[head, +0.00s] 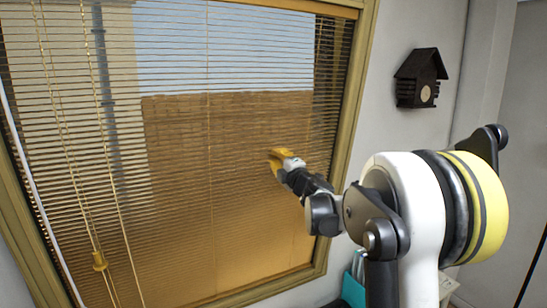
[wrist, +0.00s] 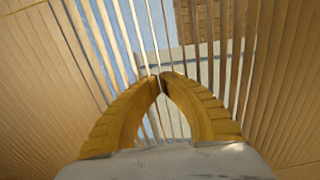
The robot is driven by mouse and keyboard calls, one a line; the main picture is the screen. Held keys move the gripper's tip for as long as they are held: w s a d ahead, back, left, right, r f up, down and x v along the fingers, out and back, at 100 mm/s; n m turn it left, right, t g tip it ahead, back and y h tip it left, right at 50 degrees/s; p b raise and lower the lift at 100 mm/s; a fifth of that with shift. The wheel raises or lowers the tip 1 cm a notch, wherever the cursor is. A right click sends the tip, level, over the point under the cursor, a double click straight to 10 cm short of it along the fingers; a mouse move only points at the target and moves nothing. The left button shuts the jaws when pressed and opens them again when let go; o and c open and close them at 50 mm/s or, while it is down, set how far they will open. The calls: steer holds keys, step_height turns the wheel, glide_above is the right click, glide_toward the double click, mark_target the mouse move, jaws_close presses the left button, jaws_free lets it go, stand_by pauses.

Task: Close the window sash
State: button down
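The window fills the left of the head view, with an olive-gold wooden frame (head: 355,95). Lowered blinds (head: 215,200) with thin tan slats cover the opening, so the sash behind them cannot be made out clearly. My gripper (head: 277,158) has yellow fingers and is in front of the right half of the blinds, at mid height. In the wrist view my gripper (wrist: 160,76) has its fingertips together with nothing visible between them. The slats (wrist: 60,65) spread just beyond the tips; I cannot tell whether they touch.
Pull cords with a tassel (head: 99,261) hang at the left of the blinds. A dark birdhouse-like box (head: 420,78) is on the wall right of the window. A turquoise item (head: 355,268) shows low behind my arm. Outside are a brick wall and sky.

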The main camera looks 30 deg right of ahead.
steer(key=w+r+b, duration=0.1)
steer(key=w, duration=1)
steer(key=shift+w+d, duration=0.15)
steer(key=shift+w, duration=0.2)
steer(key=shift+s, duration=0.1)
